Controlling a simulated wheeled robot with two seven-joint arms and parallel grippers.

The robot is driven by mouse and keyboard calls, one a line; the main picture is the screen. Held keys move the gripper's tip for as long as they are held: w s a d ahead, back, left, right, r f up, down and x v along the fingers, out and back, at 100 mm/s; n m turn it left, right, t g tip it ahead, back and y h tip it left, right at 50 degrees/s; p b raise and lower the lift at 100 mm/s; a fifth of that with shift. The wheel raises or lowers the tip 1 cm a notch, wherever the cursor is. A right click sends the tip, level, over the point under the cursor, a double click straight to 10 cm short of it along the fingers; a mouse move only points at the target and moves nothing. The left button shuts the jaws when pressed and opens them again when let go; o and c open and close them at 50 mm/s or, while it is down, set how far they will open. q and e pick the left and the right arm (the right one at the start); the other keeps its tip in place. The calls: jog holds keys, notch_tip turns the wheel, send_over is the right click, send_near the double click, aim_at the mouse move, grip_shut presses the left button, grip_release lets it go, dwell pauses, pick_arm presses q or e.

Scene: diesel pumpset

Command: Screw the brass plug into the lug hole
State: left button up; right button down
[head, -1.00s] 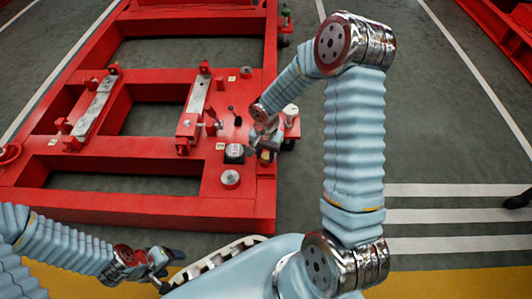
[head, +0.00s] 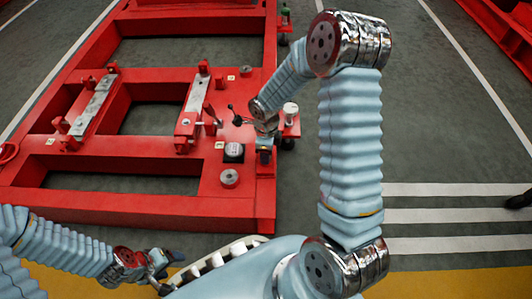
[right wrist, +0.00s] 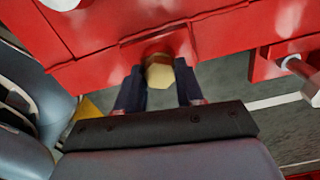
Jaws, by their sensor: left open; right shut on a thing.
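The brass plug (right wrist: 160,72), with a hexagonal head, is between the two dark fingers of my right gripper (right wrist: 158,88), which is shut on it. The plug's head is in front of a red lug (right wrist: 158,42) on the frame's edge. The lug hole is hidden behind the plug, so I cannot tell how deep the plug sits. In the head view my right gripper (head: 264,156) is at the right edge of the red frame, and the plug cannot be made out. My left gripper (head: 166,268) is open and empty at the lower left, away from the frame.
The red frame (head: 100,213) fills the left and middle. A white-topped post (head: 290,108) stands on a red bracket right of my right wrist. Open floor (head: 440,130) lies right.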

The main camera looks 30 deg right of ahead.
jog(key=c, duration=0.6)
grip_release()
jog(key=shift+w, duration=0.1)
notch_tip(320, 180, up, 14)
jog(key=p, duration=0.3)
jog(key=shift+p, duration=0.35)
jog(key=shift+f, duration=0.1)
